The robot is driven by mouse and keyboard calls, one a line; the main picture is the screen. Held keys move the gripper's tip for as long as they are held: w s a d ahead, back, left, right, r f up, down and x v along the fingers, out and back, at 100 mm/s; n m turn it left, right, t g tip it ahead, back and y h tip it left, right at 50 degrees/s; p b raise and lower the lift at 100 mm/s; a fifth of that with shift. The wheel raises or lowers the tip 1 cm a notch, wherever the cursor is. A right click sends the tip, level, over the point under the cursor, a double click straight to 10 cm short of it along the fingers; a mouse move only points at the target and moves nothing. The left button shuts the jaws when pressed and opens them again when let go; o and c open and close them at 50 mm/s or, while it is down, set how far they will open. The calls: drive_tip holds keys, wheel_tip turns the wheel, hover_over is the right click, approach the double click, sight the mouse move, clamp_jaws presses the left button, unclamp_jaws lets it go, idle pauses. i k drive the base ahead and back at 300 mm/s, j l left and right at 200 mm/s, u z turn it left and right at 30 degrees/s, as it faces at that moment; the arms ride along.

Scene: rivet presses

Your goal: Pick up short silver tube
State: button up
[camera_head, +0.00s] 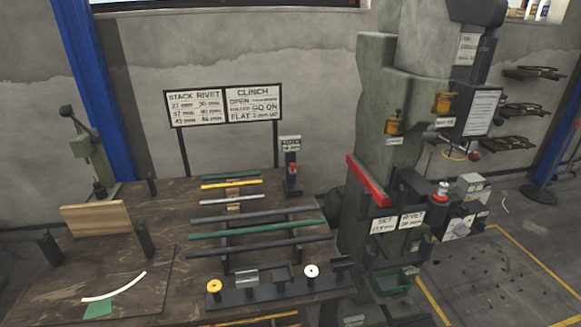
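A short silver tube (230,200) lies roughly level across a rack on the wooden workbench, near the bench's back. A short yellow tube (231,185) and a short green tube (232,176) lie just behind it. Longer tubes lie in front of it: a dark grey tube (240,217), a long green tube (256,229) and another dark grey tube (258,245). Nothing covers the silver tube. My gripper is not in view.
A large press with a red lever (369,181) stands right of the bench. A black bar (265,291) with small parts lies at the bench front. A wooden board (95,219) stands at left. Signs (224,105) rise behind the tubes, near a small black post tool (291,175).

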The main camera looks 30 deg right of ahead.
sight(232, 201)
drive_tip(key=z, duration=0.4)
drive_tip(key=i+j+z, duration=0.15)
drive_tip(key=j+z, duration=0.2)
drive_tip(key=j, duration=0.2)
drive_tip(key=j+z, duration=0.35)
drive_tip(key=j, duration=0.25)
drive_tip(key=i, duration=0.05)
